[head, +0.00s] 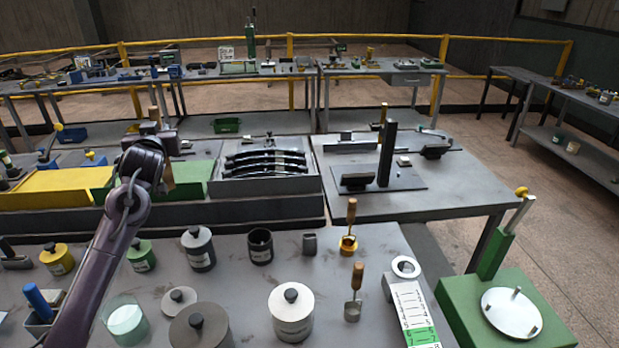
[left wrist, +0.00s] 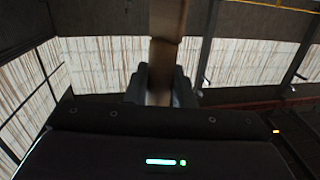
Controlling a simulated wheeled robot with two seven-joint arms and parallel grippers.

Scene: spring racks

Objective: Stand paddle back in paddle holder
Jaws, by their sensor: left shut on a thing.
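In the left wrist view my left gripper (left wrist: 162,88) is shut on a flat wooden paddle (left wrist: 166,45), which extends upward in that picture from between the fingers. A small dark grey upright piece (head: 310,243) on the near table may be the paddle holder, but I cannot tell for sure. My right gripper is not in view.
A large white canister (head: 291,312) is in front. A rack with dark curved bars (head: 265,163) lies behind.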

